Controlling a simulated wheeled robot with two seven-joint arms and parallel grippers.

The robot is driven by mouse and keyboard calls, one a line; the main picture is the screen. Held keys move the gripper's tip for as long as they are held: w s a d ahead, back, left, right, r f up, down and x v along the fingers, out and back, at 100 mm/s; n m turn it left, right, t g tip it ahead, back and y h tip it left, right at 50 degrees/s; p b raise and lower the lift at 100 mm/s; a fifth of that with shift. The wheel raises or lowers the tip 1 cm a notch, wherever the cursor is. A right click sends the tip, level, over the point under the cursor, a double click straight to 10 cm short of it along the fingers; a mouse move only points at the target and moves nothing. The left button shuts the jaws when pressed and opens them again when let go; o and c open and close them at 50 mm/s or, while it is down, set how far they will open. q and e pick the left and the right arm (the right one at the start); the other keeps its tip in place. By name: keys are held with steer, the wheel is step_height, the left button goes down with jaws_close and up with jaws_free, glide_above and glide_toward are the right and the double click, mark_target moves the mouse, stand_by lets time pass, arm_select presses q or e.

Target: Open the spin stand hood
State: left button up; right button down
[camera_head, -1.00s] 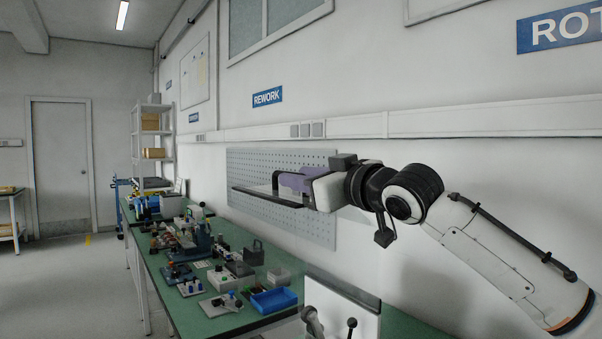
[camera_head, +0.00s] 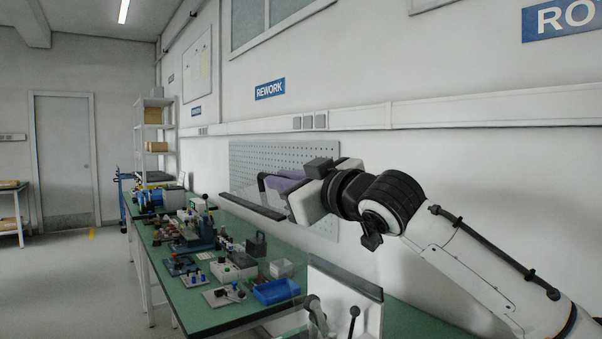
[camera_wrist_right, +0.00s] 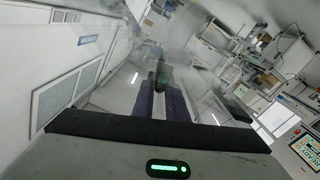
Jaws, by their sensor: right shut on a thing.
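The spin stand hood shows as a clear, see-through pane with a dark edge bar (camera_head: 252,207), raised above the bench and tilted. A dark handle (camera_head: 262,180) stands at its edge. My right gripper (camera_head: 283,185), with purple fingers, is shut on the hood handle. In the right wrist view the purple fingers (camera_wrist_right: 160,98) close around the dark handle (camera_wrist_right: 160,72), with the clear pane around them. A white panel with a dark top edge (camera_head: 346,281) and two levers stand below the arm; I cannot tell whether they belong to the spin stand. My left gripper is out of view.
The green bench (camera_head: 208,312) carries a blue tray (camera_head: 277,291), a clear bin (camera_head: 281,268) and several small fixtures. A grey pegboard (camera_head: 242,157) hangs on the wall behind the hood. A lit screen (camera_wrist_right: 308,148) shows in the right wrist view. The floor at left is clear.

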mark_target(268, 206)
steer(key=a+f, duration=0.1)
steer(key=s+a+f+n, duration=0.1)
steer(key=shift+s+a+f, duration=0.2)
steer(key=shift+s+f, duration=0.1)
steer(key=shift+s+a+f+n+b, duration=0.15)
steer(key=shift+a+f+n+b, duration=0.05)
steer(key=shift+a+n+b, duration=0.1)
steer(key=shift+d, duration=0.1)
steer(key=c, duration=1.8)
jaws_free()
steer(key=shift+s, duration=0.1)
